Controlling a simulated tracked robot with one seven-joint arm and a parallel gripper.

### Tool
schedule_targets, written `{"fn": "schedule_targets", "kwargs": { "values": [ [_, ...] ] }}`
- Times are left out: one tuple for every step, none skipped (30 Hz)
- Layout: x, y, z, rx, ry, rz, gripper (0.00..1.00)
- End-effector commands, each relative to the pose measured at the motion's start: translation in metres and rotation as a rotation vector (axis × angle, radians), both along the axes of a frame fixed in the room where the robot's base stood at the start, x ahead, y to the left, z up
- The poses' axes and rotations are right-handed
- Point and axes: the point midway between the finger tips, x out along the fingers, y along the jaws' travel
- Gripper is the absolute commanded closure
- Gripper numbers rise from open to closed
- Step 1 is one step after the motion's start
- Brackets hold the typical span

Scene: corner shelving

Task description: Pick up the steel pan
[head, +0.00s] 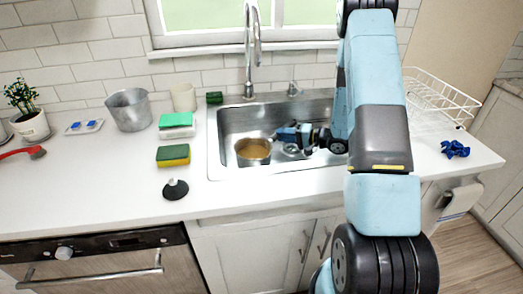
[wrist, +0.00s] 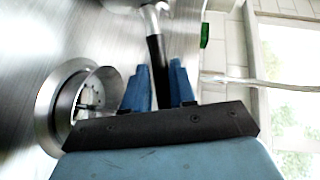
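The steel pan (head: 253,151) stands in the left part of the sink in the head view. It is round, with a golden-brown inside. In the wrist view its black handle (wrist: 156,68) runs between the two blue fingers of my gripper (wrist: 160,86) to a shiny metal end at the top edge. The fingers are close together, one along each side of the handle, and appear shut on it. In the head view my gripper (head: 297,134) is low in the sink, right of the pan. The pan's body is mostly out of the wrist view.
The sink (head: 214,150) walls and faucet (head: 250,50) are close to the pan. Sponges (head: 173,155) and a black stopper (head: 175,189) lie left of the sink. A white dish rack (head: 440,98) stands at right. The drain (wrist: 85,105) shows beside my gripper.

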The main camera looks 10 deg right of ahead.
Motion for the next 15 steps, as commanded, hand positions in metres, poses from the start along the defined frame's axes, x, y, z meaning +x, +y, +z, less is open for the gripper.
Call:
{"fn": "schedule_targets", "kwargs": {
  "values": [
    [0.0007,0.0009,-0.0003,0.0,0.0,0.0,0.75],
    [0.0008,0.0009,-0.0003,0.0,0.0,-0.001,0.75],
    [0.0008,0.0007,-0.0002,-0.001,0.0,-0.001,0.75],
    [0.0007,0.0006,-0.0002,0.0,0.0,-0.001,0.75],
    [0.0006,0.0005,-0.0002,0.0,0.0,-0.001,0.75],
    [0.0006,0.0005,-0.0002,0.0,0.0,-0.001,0.76],
    [0.0006,0.0004,-0.0001,0.0,0.0,-0.001,0.78],
    [0.0005,0.0005,-0.0001,0.0,0.0,-0.001,0.81],
    [0.0006,0.0004,-0.0001,0.0,0.0,-0.001,0.85],
    [0.0005,0.0004,-0.0002,0.001,0.001,-0.001,0.88],
    [0.0005,0.0004,-0.0002,0.001,0.001,-0.001,0.91],
    [0.0005,0.0004,-0.0002,0.001,0.001,-0.001,0.95],
    [0.0004,0.0003,-0.0001,0.001,0.001,-0.001,0.98],
    [0.0004,0.0003,-0.0001,0.001,0.001,-0.001,1.0],
    [0.0004,0.0003,-0.0001,0.001,0.001,-0.001,1.0]
  ]
}}
